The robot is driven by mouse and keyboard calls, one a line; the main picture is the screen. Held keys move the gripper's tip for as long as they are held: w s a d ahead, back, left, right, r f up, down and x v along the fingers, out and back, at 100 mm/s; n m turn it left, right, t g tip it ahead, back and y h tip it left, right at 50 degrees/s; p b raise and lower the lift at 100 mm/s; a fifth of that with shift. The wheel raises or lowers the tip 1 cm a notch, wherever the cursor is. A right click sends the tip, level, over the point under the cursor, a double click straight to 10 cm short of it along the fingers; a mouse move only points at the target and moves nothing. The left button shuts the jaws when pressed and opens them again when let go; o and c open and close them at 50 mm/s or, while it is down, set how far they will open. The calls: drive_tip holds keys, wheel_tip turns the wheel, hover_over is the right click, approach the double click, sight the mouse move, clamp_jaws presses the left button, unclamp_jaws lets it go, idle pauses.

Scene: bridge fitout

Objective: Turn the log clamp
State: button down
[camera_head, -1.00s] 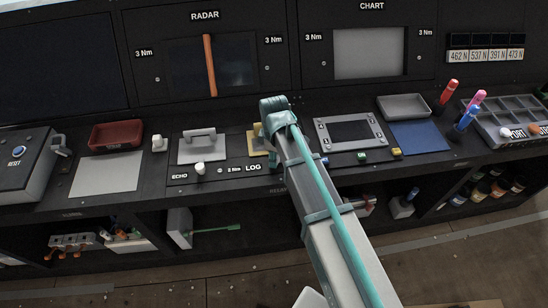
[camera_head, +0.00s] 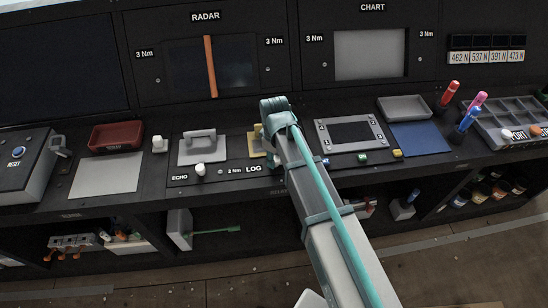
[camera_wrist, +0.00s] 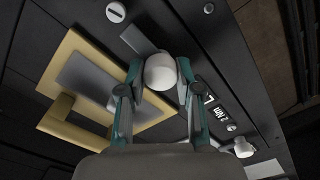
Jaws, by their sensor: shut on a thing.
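The log clamp's round white knob (camera_wrist: 160,72) sits between my two fingertips in the wrist view. My gripper (camera_wrist: 160,82) is shut on it, one teal-and-dark finger on each side. A flat grey bar (camera_wrist: 139,38) extends from beside the knob toward the upper left. The LOG label (camera_head: 253,169) shows in the head view, left of my arm, while the knob and fingertips are hidden behind the arm. A yellow plate with a handle (camera_wrist: 62,118) lies left of the gripper; part of it shows in the head view (camera_head: 256,146).
The ECHO knob (camera_head: 199,169) and a grey plate with a handle (camera_head: 203,147) are left of LOG. A framed dark panel (camera_head: 350,132) is right of my arm. A red tray (camera_head: 116,136) and an upright orange bar (camera_head: 211,66) stand farther left and behind.

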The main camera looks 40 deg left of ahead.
sight(276, 159)
drive_tip(key=shift+d, duration=0.3)
drive_tip(key=c, duration=0.8)
unclamp_jaws()
drive_tip(key=shift+d, duration=0.1)
wheel_tip(276, 159, up, 12)
